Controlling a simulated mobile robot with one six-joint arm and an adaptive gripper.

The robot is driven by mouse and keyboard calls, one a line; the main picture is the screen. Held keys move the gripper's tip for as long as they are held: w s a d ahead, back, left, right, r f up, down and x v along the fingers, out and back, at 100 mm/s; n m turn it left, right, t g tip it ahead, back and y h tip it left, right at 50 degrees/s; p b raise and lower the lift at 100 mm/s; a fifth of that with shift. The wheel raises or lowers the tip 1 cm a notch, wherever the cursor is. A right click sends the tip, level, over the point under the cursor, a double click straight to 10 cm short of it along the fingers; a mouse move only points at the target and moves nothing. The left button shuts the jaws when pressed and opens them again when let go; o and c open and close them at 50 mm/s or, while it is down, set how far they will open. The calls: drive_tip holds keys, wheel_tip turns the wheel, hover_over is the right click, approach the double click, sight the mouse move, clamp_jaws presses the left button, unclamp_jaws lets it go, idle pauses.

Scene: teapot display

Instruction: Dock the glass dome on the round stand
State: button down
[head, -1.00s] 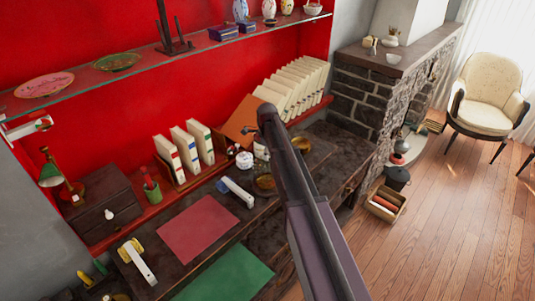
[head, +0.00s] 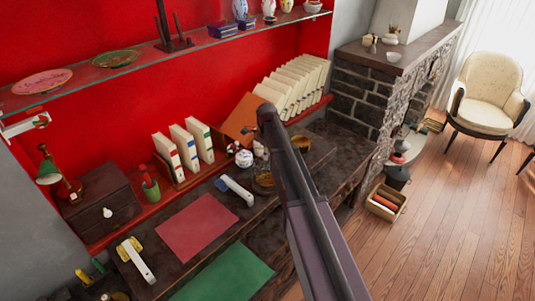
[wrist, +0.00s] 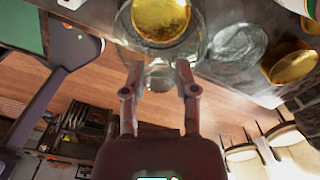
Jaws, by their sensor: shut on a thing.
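In the wrist view my gripper (wrist: 160,78) has its two fingers on either side of a clear glass knob and is shut on it. The knob belongs to the glass dome (wrist: 122,22), whose clear edge shows past the fingers. A round gold plate (wrist: 160,15) shows through or right behind the dome's glass; I cannot tell whether they touch. In the head view a gold-topped round stand (head: 264,181) is on the dark desk below the end of my arm. The gripper's fingertips are not clear there, and the dome is hard to make out.
Another gold round piece (head: 301,143) is farther right on the desk; a clear glass round piece (wrist: 238,46) shows in the wrist view. A white patterned pot (head: 243,158), books (head: 185,146) and a blue-and-white object (head: 236,189) are close by. A glass shelf (head: 150,64) hangs above.

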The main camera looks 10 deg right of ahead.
drive_tip(key=c, duration=0.7)
unclamp_jaws()
drive_tip(key=shift+o, duration=0.2)
drive_tip(key=shift+r, duration=0.1)
wheel_tip(320, 180, up, 11)
drive_tip(key=p, duration=1.1)
drive_tip(key=shift+s, duration=0.15)
drive_tip(key=s+f+n+b, duration=0.3)
drive_tip(key=s+n, duration=0.4)
drive_tip(key=s, duration=0.2)
drive_tip(key=s+f+n+b, duration=0.3)
drive_tip(key=s+f+n, duration=0.1)
drive_tip(key=s+n, duration=0.4)
drive_tip(key=s+f+n+b, duration=0.3)
drive_tip(key=s+n, duration=0.4)
drive_tip(key=s, duration=0.5)
drive_tip(key=shift+d+f+n+b, duration=0.2)
drive_tip(key=shift+n+b, duration=0.2)
drive_tip(key=shift+b, duration=0.2)
